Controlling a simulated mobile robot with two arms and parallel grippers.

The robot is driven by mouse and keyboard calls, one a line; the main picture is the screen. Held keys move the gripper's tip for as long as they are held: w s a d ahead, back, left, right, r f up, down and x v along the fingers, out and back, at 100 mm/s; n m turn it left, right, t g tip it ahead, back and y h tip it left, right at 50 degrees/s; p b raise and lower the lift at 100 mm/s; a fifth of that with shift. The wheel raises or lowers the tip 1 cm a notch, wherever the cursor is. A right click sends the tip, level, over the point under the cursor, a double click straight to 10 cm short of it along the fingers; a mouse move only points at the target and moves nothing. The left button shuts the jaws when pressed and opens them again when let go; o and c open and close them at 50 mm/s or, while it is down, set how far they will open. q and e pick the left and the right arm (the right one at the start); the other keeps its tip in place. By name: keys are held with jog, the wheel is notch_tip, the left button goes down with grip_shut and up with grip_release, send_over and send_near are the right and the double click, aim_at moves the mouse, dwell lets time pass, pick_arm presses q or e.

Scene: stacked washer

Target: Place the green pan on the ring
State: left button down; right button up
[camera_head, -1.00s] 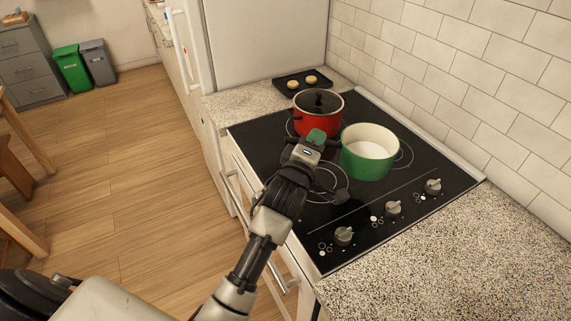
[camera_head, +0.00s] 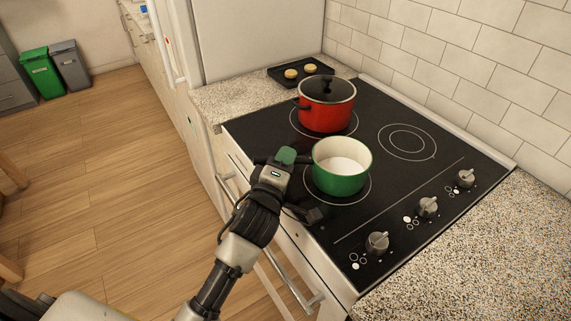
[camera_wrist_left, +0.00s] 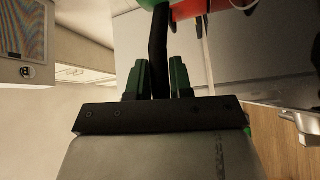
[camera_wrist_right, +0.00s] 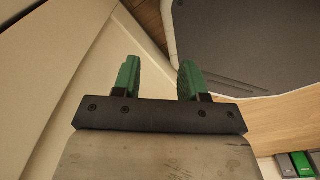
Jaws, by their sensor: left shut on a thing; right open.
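The green pan (camera_head: 338,180) with a white inside is over the front left ring (camera_head: 364,194) of the black cooktop. Part of the ring's line shows around the pan's base. I cannot tell whether the pan touches the glass. My left gripper (camera_head: 285,157) is at the pan's left side, shut on its dark handle. In the left wrist view the black handle (camera_wrist_left: 159,50) runs between the green fingers (camera_wrist_left: 160,80). My right gripper (camera_wrist_right: 158,78) is open and empty in the right wrist view, and is not in the head view.
A red pot with a lid (camera_head: 326,105) stands on the back left ring. The back right ring (camera_head: 407,141) is bare. Knobs (camera_head: 427,207) line the right side of the cooktop. A black tray (camera_head: 300,73) with two round items lies behind the red pot.

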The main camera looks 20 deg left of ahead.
pick_arm(q)
jog(key=shift+a+r, duration=0.1)
jog(key=shift+s, duration=0.15)
jog(key=c, duration=1.5)
grip_release()
jog(key=shift+f, duration=0.25)
jog(key=o, duration=0.5)
pick_arm(e)
jog(key=shift+w+a+f, duration=0.1)
jog(key=shift+a, duration=0.7)
pick_arm(q)
jog(key=shift+r, duration=0.1)
